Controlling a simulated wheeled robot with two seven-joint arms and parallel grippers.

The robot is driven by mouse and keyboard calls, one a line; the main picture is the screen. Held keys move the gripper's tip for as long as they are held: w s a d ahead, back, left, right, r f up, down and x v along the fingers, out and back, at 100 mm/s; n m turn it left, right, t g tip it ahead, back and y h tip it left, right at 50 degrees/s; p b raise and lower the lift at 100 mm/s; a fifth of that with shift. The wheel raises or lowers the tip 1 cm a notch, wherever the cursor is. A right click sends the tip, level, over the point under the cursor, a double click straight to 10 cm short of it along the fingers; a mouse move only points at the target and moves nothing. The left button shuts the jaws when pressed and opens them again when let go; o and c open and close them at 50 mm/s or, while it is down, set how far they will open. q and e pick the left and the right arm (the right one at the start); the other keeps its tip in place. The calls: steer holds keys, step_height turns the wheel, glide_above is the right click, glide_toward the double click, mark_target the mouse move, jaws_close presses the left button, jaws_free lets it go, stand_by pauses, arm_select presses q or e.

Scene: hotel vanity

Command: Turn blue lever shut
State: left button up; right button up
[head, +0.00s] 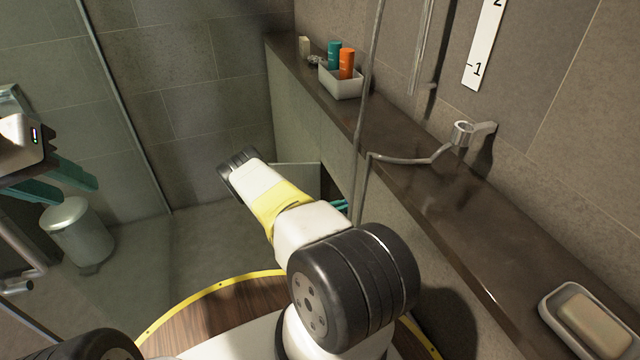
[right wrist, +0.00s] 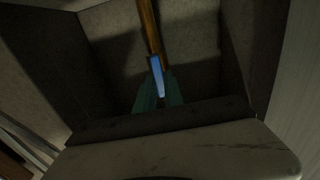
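The blue lever (right wrist: 157,76) shows in the right wrist view, in line with a copper-coloured pipe inside a dark recess. My right gripper (right wrist: 159,90) has its teal fingers close on both sides of the lever's near end. Whether they grip it or leave a gap is too dark to tell. In the head view my right arm reaches to an opening in the wall below the ledge. Only a bit of teal of the right gripper (head: 341,205) shows there; the lever is hidden. My left gripper (head: 62,183) is at the far left, its teal fingers apart and empty.
A dark ledge (head: 430,175) runs along the wall above the opening. It carries a tray (head: 343,82) with bottles and a soap dish (head: 553,310). A shower hose (head: 400,160) hangs near my right arm. A bin (head: 78,235) stands below my left gripper.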

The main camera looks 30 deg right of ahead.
steer(key=shift+m, duration=0.3)
jaws_close()
steer(key=shift+s+f+m, duration=0.1)
steer(key=shift+f+m, duration=0.05)
steer(key=shift+m, duration=4.2)
steer(key=shift+s+f+m, duration=0.1)
steer(key=shift+m, duration=4.25)
steer(key=o, duration=0.6)
jaws_free()
steer(key=shift+r, duration=0.1)
steer(key=shift+o, duration=0.5)
steer(key=shift+a, duration=0.1)
